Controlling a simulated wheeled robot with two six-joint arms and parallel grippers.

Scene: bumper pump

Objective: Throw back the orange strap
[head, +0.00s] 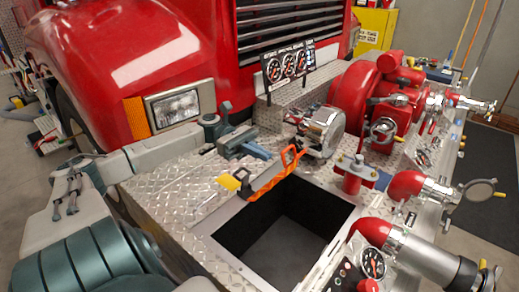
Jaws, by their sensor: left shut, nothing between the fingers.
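The orange strap (272,184) runs slantwise along the far left edge of an open, dark, square well (236,233) in the bumper deck. Its upper end forms a loop by a chrome fitting, and its lower end is near a yellow tab (228,182). A grey bar lies along the strap's left side. My left gripper (260,152) is shut and empty, just above and left of the strap's upper end. I cannot tell whether it touches the strap. My right gripper is out of view.
A chrome cap (326,130), a red pump (375,95) and red valve pipes (405,185) crowd the right side. A gauge (372,264) stands at the front right. The red truck cab (130,50) rises behind.

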